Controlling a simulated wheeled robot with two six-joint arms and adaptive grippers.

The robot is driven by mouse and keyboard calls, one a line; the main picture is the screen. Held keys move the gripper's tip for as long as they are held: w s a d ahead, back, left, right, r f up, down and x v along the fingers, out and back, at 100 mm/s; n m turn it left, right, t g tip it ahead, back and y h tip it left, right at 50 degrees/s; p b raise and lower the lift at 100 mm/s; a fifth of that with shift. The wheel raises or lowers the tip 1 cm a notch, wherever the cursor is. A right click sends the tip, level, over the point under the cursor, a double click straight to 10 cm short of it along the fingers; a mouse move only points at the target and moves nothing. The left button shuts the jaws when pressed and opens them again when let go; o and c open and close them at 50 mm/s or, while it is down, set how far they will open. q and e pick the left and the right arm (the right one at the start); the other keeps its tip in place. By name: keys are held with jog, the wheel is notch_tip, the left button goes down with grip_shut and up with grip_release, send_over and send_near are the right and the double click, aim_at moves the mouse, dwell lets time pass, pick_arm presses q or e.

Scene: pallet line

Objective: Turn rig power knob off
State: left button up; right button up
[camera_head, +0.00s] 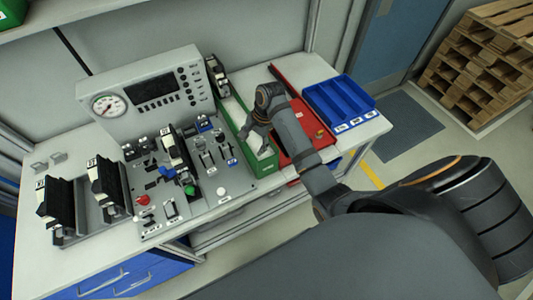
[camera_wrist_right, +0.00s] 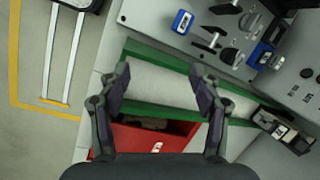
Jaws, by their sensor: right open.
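The rig's grey control deck (camera_head: 205,205) carries switches, levers, a red button (camera_head: 143,199), a green button (camera_head: 190,190) and a white button (camera_head: 221,191). I cannot tell which control is the power knob. The upright console (camera_head: 125,78) behind has a gauge and dark screen. My right gripper (camera_head: 256,141) is open and empty above the green bin (camera_head: 236,115), right of the deck. In the right wrist view the gripper (camera_wrist_right: 158,76) is spread over the green bin's interior, with the deck's black handles (camera_wrist_right: 207,41) at the upper right. My left gripper is not in view.
A red tray (camera_head: 291,78) and a blue divided bin (camera_head: 340,101) stand right of the green bin. Black-and-white units (camera_head: 106,185) stand at the bench's left. Stacked wooden pallets (camera_head: 478,60) are at the far right. A dark floor mat (camera_head: 408,125) lies beyond the bench.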

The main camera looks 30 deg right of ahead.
jog(key=shift+s+d+f+n+t+h, duration=0.15)
jog(key=shift+s+d+f+n, duration=0.1)
jog(key=shift+s+n, duration=0.35)
jog(key=shift+s+d+f+n+t+h, duration=0.1)
jog(key=shift+s+d+f+n, duration=0.2)
jog(key=shift+s, duration=0.45)
jog(key=shift+s+d+f+n+t+h, duration=0.1)
jog(key=shift+s+d+f+n+h, duration=0.1)
jog(key=shift+s+n, duration=0.4)
jog(key=shift+s, duration=0.1)
jog(key=s+d+r+n+t+h, duration=0.1)
jog(key=s+d+r+n, duration=0.1)
jog(key=s+n, duration=0.5)
jog(key=s+d+r+n+t+h, duration=0.15)
jog(key=s+n, duration=0.25)
jog(key=s, duration=0.4)
jog(key=s+d+f+g+b, duration=0.15)
jog(key=f+b, duration=0.25)
jog(key=f, duration=1.4)
jog(key=s+d+f+g+b, duration=0.15)
jog(key=f+b, duration=0.25)
jog(key=f, duration=1.4)
jog(key=s+d+f+b, duration=0.1)
jog(key=s+f+b, duration=0.4)
jog(key=s+f, duration=1.3)
jog(key=shift+f, duration=0.85)
